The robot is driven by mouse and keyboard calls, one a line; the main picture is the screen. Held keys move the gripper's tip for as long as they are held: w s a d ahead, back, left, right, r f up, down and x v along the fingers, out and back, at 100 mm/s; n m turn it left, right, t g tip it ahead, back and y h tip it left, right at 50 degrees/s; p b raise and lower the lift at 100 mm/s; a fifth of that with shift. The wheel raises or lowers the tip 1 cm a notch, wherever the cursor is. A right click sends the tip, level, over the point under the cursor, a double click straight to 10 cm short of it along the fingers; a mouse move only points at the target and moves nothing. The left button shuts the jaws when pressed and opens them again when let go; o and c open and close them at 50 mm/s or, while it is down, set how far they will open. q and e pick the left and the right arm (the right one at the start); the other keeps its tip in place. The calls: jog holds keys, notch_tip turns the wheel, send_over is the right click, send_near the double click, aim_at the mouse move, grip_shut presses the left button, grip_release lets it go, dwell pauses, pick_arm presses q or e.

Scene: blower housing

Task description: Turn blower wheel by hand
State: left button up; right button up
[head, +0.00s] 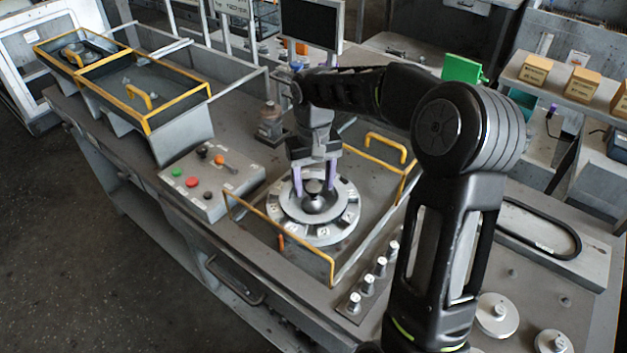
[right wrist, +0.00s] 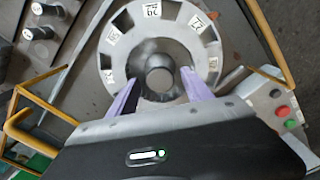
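The blower wheel (head: 313,212) is a grey metal ring with numbered white labels and a round hub, lying flat on the bench inside a yellow-railed frame. My right gripper (head: 315,190) is directly above it, pointing down. Its two purple fingers are spread apart, one on each side of the hub. The right wrist view shows the wheel (right wrist: 160,45) with the fingers (right wrist: 155,88) reaching over its inner opening beside the dark round hub (right wrist: 160,78). Whether the fingertips touch the wheel I cannot tell. My left gripper is not in view.
Yellow rails (head: 290,243) surround the wheel closely. A control box (head: 212,180) with coloured buttons is to the left, and a row of knobbed pegs (head: 368,284) is to the right. A monitor (head: 312,22) stands behind. Yellow-edged trays (head: 140,88) are at the back left.

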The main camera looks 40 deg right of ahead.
grip_shut()
dwell(0.4)
dwell(0.4)
